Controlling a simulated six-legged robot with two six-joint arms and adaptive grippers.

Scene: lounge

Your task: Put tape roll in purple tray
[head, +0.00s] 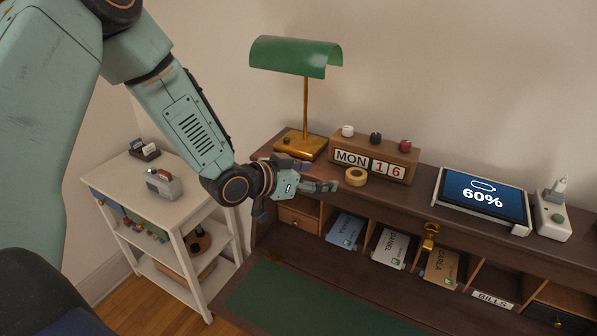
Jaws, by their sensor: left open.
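The tape roll (356,176) is a small yellow-tan ring lying on the dark wooden top of the desk, in front of the calendar block. My left gripper (308,188) is open and empty at the left end of the desk top, just left of the tape roll. One finger points right, close to the roll, with a small gap seen between them. A dark purplish shape (291,163) shows just behind the gripper. It is partly covered, and I cannot tell whether it is the purple tray. My right gripper is not in view.
A green-shaded lamp (305,92) and the calendar block (373,159) stand behind the tape roll. A tablet (484,198) and a white power strip (552,217) are to the right. Envelope slots run below the desk top. A white side cart (150,180) stands left.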

